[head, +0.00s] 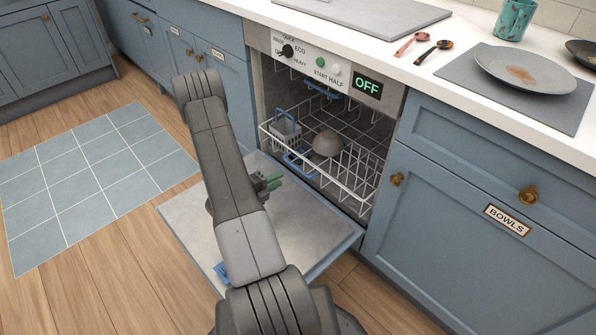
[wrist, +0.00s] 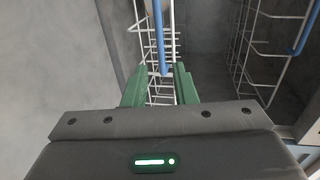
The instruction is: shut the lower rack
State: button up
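The lower rack (head: 345,186) is a white wire basket low in the open dishwasher, its front near the mouth of the tub. I cannot tell exactly how far it stands out. It has a blue handle (head: 294,160) at the front and carries a bowl (head: 327,144) and a grey basket (head: 285,130). My gripper (head: 272,182) is over the lowered door, in front of the rack. In the wrist view my gripper (wrist: 160,78) has its green fingers apart. A blue bar (wrist: 163,40) shows between and beyond the tips; contact is unclear.
The dishwasher door (head: 310,225) lies lowered under my arm. An upper rack (head: 345,108) sits above, and the panel display (head: 367,85) reads OFF. A cupboard marked BOWLS (head: 480,210) stands at right. The counter holds a plate (head: 525,68), spoons and a cup. Floor is free at left.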

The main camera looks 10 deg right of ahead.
aim_at(298, 170)
jog(key=b+x, duration=0.2)
jog(key=x, duration=0.9)
grip_shut()
